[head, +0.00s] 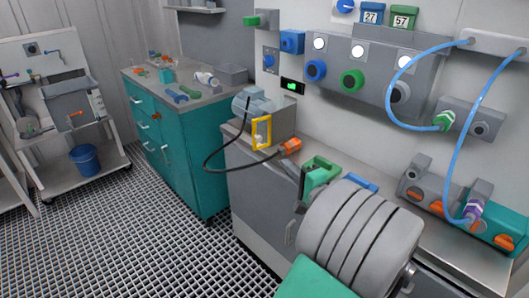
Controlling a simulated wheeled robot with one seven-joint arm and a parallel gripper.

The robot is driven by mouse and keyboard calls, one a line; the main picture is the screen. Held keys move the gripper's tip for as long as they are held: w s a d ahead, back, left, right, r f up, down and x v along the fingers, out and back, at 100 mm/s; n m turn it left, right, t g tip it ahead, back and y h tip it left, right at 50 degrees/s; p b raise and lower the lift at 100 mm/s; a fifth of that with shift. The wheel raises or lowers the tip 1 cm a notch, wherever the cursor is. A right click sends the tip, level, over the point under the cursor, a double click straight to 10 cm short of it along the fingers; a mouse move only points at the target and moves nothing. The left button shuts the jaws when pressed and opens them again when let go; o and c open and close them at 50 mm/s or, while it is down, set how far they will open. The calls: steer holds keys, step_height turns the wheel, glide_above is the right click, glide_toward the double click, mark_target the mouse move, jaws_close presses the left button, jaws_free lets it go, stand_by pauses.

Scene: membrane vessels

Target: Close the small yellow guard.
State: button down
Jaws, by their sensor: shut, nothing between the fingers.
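The small yellow guard (254,133) is an upright rectangular yellow frame at the front of a grey-blue rounded machine (247,104) on the bench's left end. It appears swung out from the machine, with a pale part showing through it. My gripper (305,184), green and dark grey, is right of the guard and nearer to me, clearly apart from it. It looks shut and empty. My large grey arm link partly hides it, so its fingertips are hard to make out.
A black cable loops from the machine to an orange plug (290,146), between guard and gripper. A blue item (360,184) lies behind my arm. The wall panel (372,70) carries knobs and blue hoses. A teal cabinet (190,150) stands left; the grated floor before it is clear.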

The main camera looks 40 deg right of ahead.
mark_target(259, 140)
steer(key=w, duration=0.4)
steer(key=w+d, duration=0.1)
steer(key=w, duration=0.3)
steer(key=w+d, duration=0.1)
steer(key=w, duration=0.3)
steer(key=shift+w+d+b, duration=0.1)
steer(key=shift+w+b, duration=0.15)
steer(key=shift+b, duration=0.15)
steer(key=shift+w, duration=0.15)
steer(key=shift+r+p, duration=0.15)
steer(key=shift+p, duration=0.25)
